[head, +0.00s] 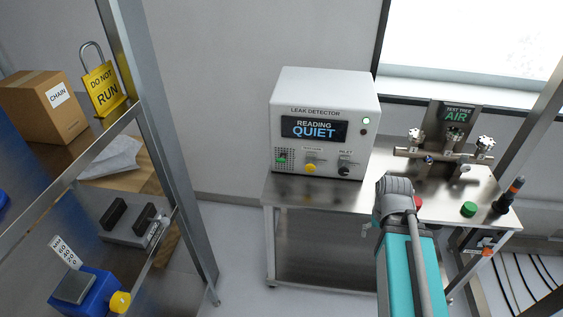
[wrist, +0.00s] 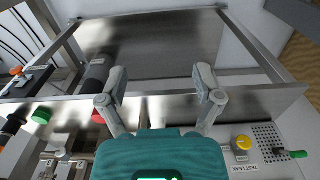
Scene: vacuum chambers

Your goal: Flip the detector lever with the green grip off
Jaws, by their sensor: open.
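The white leak detector (head: 330,95) stands on a steel table, its screen reading QUIET. A small lever with a green grip (head: 281,158) is at the lower left of its front panel. In the wrist view the green-grip lever (wrist: 298,154) is at the lower right, sticking out beside a speaker grille. My gripper (wrist: 160,88) is open and empty in the wrist view, its fingers apart over the table's front edge. It is well to the side of the lever and not touching it. In the head view my arm mostly hides the gripper, in front of the table.
A yellow knob (head: 310,168) and a black inlet knob (head: 344,171) are right of the lever. A valve manifold (head: 440,155) and a green button (head: 468,209) are at the table's right. A shelf rack (head: 165,130) stands at the left. Open floor lies between rack and table.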

